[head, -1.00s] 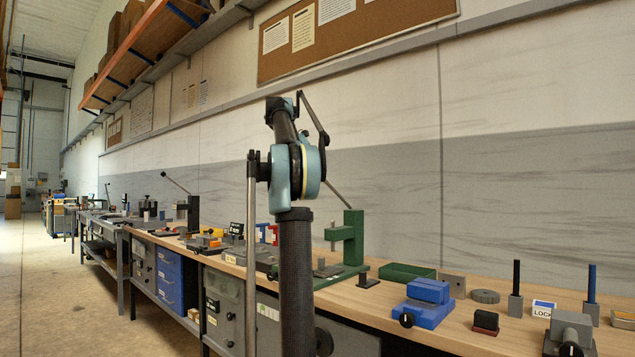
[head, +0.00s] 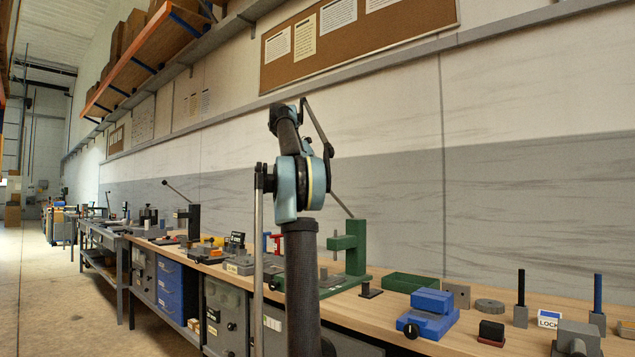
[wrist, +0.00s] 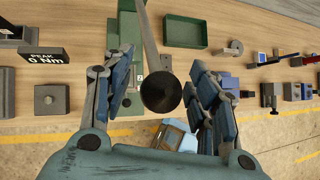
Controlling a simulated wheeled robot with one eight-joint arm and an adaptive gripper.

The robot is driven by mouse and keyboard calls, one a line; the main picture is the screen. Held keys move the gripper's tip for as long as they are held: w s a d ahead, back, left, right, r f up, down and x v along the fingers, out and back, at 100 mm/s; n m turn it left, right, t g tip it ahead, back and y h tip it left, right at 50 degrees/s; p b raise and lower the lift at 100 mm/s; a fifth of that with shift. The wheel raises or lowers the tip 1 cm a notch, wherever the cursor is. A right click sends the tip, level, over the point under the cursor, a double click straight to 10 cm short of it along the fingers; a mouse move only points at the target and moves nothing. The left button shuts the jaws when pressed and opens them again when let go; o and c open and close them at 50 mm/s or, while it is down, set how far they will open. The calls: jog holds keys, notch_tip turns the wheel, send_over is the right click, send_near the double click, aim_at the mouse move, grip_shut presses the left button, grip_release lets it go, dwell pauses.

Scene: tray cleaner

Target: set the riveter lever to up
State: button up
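A green press-like tool (head: 355,247), which I take to be the riveter, stands on the bench right of my arm in the head view. Its thin lever (head: 341,203) slopes up and left from the post top, and my arm hides its far end. In the wrist view the grey lever rod (wrist: 149,40) runs toward the camera and ends in a round black knob (wrist: 161,92). My gripper (wrist: 150,78) is open, with one blue finger on each side of the knob and a visible gap on both sides. The green body (wrist: 128,45) lies beyond it, partly covered by the left finger.
A green tray (head: 410,282) and a blue block tool (head: 428,313) stand right of the green tool. A readout marked PEAK 0 Nm (wrist: 33,53) lies at the wrist view's left. Another, dark press (head: 193,218) with a lever stands farther down the bench.

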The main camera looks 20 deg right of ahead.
jog(key=v, duration=0.7)
dwell(0.4)
jog(key=shift+w+a+r, duration=0.1)
jog(key=shift+a, duration=0.05)
jog(key=s+a+f+m+y, duration=0.2)
jog(key=s+a+f+m, duration=0.4)
jog(key=s+f, duration=0.8)
jog(key=s+a+f+m+t+y, duration=0.1)
jog(key=s+a+f+m+y, duration=0.2)
jog(key=f, duration=2.5)
jog(key=s+a+f+m+y, duration=0.2)
jog(key=s+a+f+m, duration=0.8)
jog(key=s+f, duration=1.2)
jog(key=s+m, duration=0.2)
jog(key=s, duration=0.1)
jog(key=shift+a+m+t+y, duration=0.25)
jog(key=shift+m+t+y, duration=0.05)
jog(key=shift+t+y, duration=0.1)
jog(key=shift+f, duration=0.1)
